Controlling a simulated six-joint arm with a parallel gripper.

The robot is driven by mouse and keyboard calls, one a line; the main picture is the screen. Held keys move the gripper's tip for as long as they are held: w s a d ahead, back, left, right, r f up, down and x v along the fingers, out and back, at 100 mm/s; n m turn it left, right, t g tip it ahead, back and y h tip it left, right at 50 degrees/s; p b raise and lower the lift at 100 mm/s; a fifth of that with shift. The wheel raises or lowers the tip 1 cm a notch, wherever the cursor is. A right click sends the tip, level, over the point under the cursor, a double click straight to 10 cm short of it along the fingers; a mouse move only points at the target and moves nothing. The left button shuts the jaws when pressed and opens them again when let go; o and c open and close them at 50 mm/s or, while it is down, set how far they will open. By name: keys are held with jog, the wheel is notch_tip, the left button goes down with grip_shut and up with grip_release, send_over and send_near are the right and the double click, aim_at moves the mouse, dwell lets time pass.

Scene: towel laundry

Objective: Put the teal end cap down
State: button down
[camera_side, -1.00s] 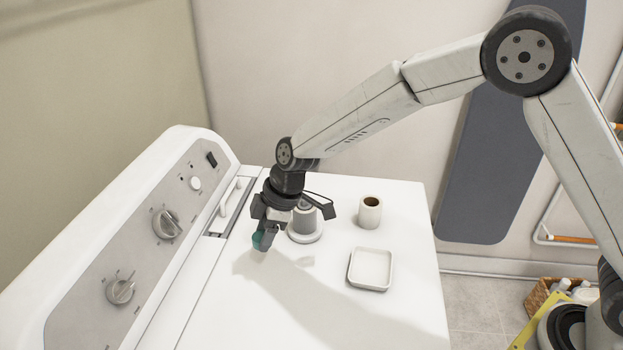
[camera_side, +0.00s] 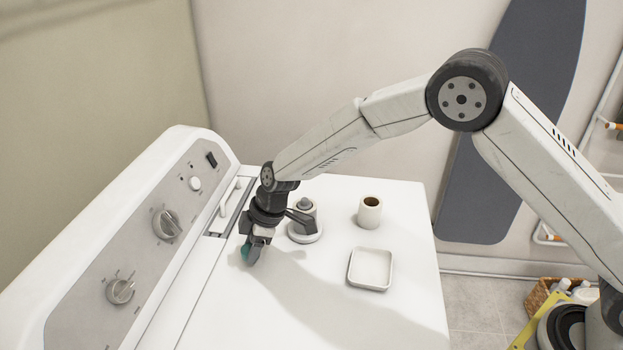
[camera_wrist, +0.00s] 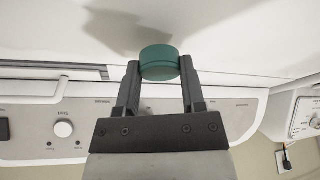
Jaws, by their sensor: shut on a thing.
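The teal end cap (camera_wrist: 159,62) is a short round disc, held between the two fingertips of my gripper (camera_wrist: 160,75) in the wrist view. In the side view the cap (camera_side: 246,253) shows as a small teal patch at the tips of my gripper (camera_side: 250,256), low over the white machine top (camera_side: 215,320). My gripper is shut on it. I cannot tell whether the cap touches the surface.
A grey-topped fixture on a round white base (camera_side: 305,236) stands just right of my gripper. A cream cylinder with a dark opening (camera_side: 369,214) and a shallow square white tray (camera_side: 370,284) are farther right. The control panel (camera_side: 125,270) rises at left. The front top is clear.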

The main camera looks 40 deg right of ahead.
jog(key=shift+f, duration=0.9)
jog(key=shift+f, duration=0.1)
jog(key=shift+c, duration=0.9)
grip_release()
jog(key=v, duration=1.2)
jog(key=shift+d, duration=0.15)
